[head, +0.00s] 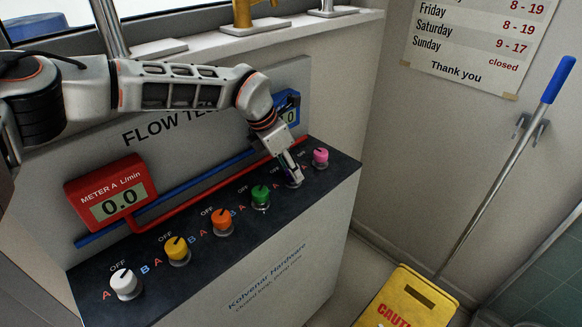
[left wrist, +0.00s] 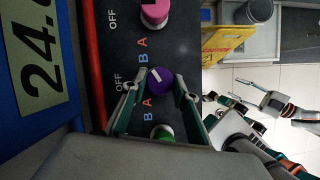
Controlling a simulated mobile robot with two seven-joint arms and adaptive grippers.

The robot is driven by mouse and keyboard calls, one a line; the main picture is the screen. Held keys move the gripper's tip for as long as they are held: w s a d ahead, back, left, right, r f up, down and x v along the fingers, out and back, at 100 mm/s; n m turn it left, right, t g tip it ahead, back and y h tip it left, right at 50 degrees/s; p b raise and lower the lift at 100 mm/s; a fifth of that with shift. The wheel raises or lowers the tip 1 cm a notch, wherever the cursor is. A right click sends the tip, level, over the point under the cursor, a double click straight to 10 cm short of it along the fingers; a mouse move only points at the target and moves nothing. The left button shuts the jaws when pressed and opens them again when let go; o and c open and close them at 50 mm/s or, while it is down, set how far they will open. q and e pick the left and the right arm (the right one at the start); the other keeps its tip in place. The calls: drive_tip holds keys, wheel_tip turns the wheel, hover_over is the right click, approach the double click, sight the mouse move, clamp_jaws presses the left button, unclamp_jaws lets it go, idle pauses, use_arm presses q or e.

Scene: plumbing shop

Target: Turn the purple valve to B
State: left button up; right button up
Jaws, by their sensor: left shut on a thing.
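The purple valve (left wrist: 161,80) is a round knob with a white mark that points to the upper left in the left wrist view, between its OFF label and the B above it. My left gripper (left wrist: 158,97) is shut on it, one finger on each side. In the head view my left gripper (head: 295,178) reaches down onto the panel and mostly hides the purple valve. In the left wrist view my right gripper (left wrist: 236,91) is small, off to the right, its fingers apart and empty.
The dark sloping panel (head: 228,263) also carries white (head: 126,284), yellow (head: 177,251), orange (head: 222,222), green (head: 260,197) and pink (head: 320,158) valves; green and pink flank the gripper closely. Red meter A (head: 111,192) reads 0.0.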

idle(0.5)
use_arm(q)
drive_tip(key=o, duration=1.1)
drive_tip(key=shift+r, duration=0.25)
drive_tip(key=v, duration=1.1)
drive_tip(key=shift+r, duration=0.3)
drive_tip(key=shift+s+a+f, duration=0.1)
drive_tip(key=shift+a, duration=0.05)
